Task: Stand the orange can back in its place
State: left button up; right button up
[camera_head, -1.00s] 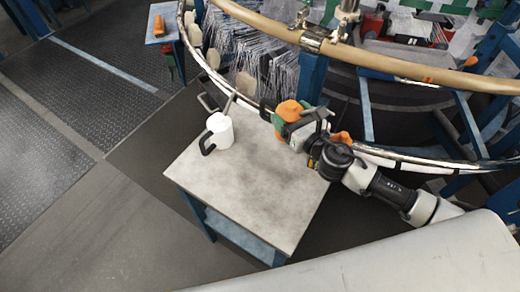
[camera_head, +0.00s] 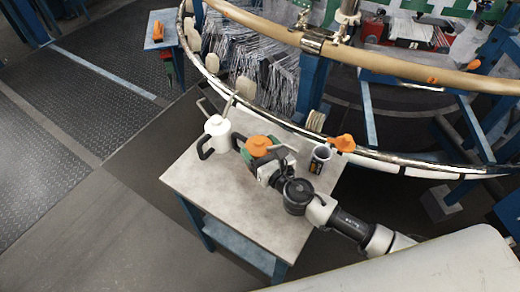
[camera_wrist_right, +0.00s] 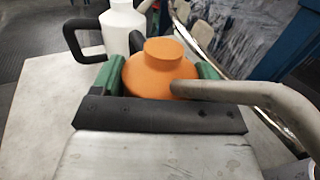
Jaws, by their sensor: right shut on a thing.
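The orange can (camera_head: 259,144) has a round cap and a long grey spout. My right gripper (camera_head: 257,152) is shut on it, with a green fingertip on each side of the body in the right wrist view (camera_wrist_right: 160,78). The can (camera_wrist_right: 157,70) looks upright there, with its cap on top. It is over the back part of the grey table (camera_head: 225,205), just right of a white can; I cannot tell whether its base touches the tabletop. The gripper hides its lower part. My left gripper is not in view.
The white can (camera_head: 217,128) with a black handle stands close on the left. A dark cup (camera_head: 320,158) stands at the table's right. A loom ring (camera_head: 400,158) runs behind, with an orange object (camera_head: 343,142) near it. The table's front is clear.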

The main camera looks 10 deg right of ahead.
jog(key=shift+f, duration=0.1)
jog(key=o, duration=1.5)
jog(key=shift+o, duration=0.2)
jog(key=shift+r, duration=0.25)
jog(key=v, duration=0.5)
jog(key=b+v, duration=0.1)
jog(key=v, duration=0.5)
jog(key=shift+f, duration=0.2)
jog(key=shift+s+d+r, duration=0.15)
jog(key=shift+s+d, duration=0.05)
jog(key=shift+s, duration=0.3)
